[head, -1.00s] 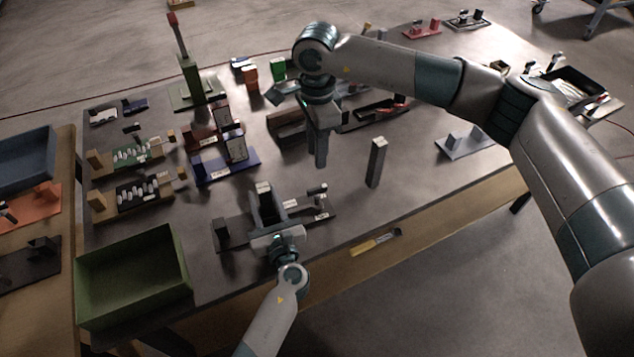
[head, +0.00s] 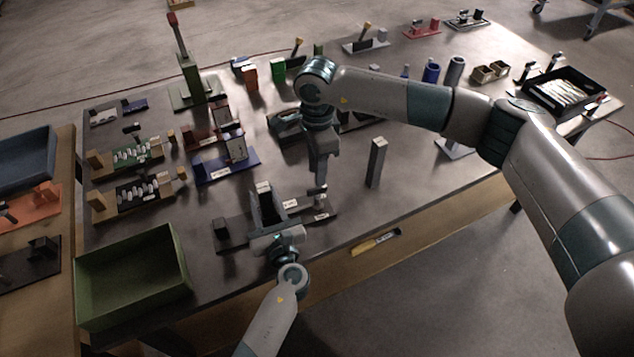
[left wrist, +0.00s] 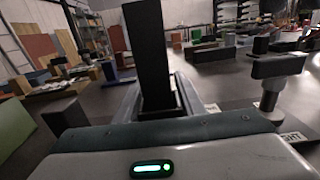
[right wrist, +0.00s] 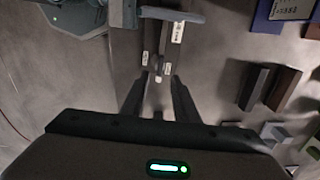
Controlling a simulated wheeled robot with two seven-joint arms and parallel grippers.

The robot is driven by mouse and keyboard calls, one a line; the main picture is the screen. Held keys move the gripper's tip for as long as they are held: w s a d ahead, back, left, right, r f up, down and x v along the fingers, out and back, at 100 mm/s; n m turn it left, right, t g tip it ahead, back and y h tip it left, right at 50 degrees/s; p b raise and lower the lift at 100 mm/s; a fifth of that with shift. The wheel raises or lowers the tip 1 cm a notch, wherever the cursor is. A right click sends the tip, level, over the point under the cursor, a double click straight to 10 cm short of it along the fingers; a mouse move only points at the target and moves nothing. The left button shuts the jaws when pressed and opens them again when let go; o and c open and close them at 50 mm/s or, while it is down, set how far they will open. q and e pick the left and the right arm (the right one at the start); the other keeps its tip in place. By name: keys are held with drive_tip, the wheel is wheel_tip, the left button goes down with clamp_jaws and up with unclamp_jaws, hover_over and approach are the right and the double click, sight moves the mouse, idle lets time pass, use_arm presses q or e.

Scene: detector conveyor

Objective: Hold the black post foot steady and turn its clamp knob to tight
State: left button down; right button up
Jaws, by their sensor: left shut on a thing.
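The black post foot stands near the front of the table, its dark base (head: 234,236) lying flat and its upright post (head: 266,206) rising from it. My left gripper (head: 270,224) is shut on the post, which also stands between the fingers in the left wrist view (left wrist: 149,55). The clamp knob (head: 319,191) is at the base's right end; in the left wrist view its dark crossbar (left wrist: 279,66) sits on a metal stem. My right gripper (head: 320,179) points down just above the knob, fingers apart in the right wrist view (right wrist: 158,98). Contact with the knob is unclear.
A tall grey block (head: 376,163) stands close right of the knob. A green bin (head: 130,277) is at the front left. A blue fixture (head: 227,167) and other fixtures fill the back. A yellow-handled tool (head: 375,243) lies at the front edge.

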sight(317, 197)
wheel_tip(317, 197, down, 6)
drive_tip(key=shift+r, duration=0.1)
idle(0.4)
clamp_jaws()
